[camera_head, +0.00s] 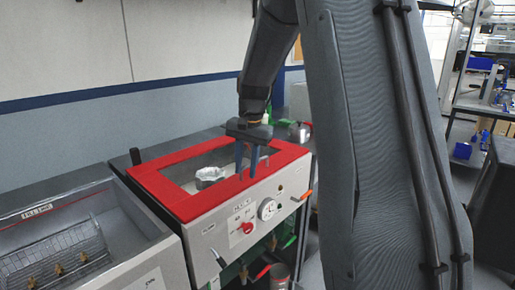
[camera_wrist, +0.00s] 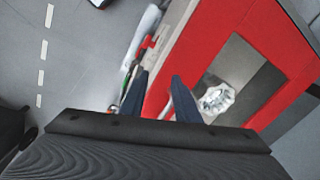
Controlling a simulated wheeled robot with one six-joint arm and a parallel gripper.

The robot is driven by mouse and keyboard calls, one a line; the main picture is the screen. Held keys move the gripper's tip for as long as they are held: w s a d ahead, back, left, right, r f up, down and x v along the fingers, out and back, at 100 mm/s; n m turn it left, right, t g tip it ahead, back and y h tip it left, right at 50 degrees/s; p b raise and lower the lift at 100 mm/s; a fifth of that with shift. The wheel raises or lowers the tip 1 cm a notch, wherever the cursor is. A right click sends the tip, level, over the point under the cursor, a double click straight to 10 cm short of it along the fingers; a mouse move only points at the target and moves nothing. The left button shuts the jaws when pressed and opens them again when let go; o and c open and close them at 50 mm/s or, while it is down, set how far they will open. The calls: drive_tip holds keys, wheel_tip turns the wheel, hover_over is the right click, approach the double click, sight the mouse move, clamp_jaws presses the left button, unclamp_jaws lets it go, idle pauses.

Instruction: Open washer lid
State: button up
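The washer (camera_head: 222,236) is a grey-white box with a red-framed lid (camera_head: 180,205) lying flat on top. The lid also shows at the right in the wrist view (camera_wrist: 240,22). Through its central window, a silver machined housing (camera_head: 209,176) is visible; it also shows in the wrist view (camera_wrist: 217,99). My gripper (camera_head: 246,174) points down over the lid's front part, right of the housing. Its blue fingers are apart, with nothing visible held between them. In the wrist view the fingertips (camera_wrist: 159,76) lie near the lid's front edge. I cannot tell whether they touch it.
An open basin with a wire basket (camera_head: 55,262) adjoins the washer on the left. The washer front has a gauge (camera_head: 267,208), a red knob (camera_head: 247,228) and an orange-tipped lever (camera_head: 302,195). A wall stands behind. Grey floor (camera_wrist: 75,60) lies in front.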

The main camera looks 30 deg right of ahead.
drive_tip(key=w+d+r+m+p, duration=0.2)
drive_tip(key=w+d+r+m, duration=0.2)
drive_tip(key=w+d+r, duration=0.3)
drive_tip(key=shift+t, duration=0.4)
drive_tip(key=f, duration=0.3)
drive_tip(key=w+f+p, duration=0.1)
drive_tip(key=f, duration=0.1)
drive_tip(key=d+f, duration=0.1)
drive_tip(key=f, duration=0.2)
drive_tip(key=shift+w+d+f+p, duration=0.1)
drive_tip(key=shift+w+f+p, duration=0.1)
drive_tip(key=shift+f+p, duration=0.2)
drive_tip(key=shift+c, duration=0.4)
clamp_jaws()
drive_tip(key=shift+r, duration=0.1)
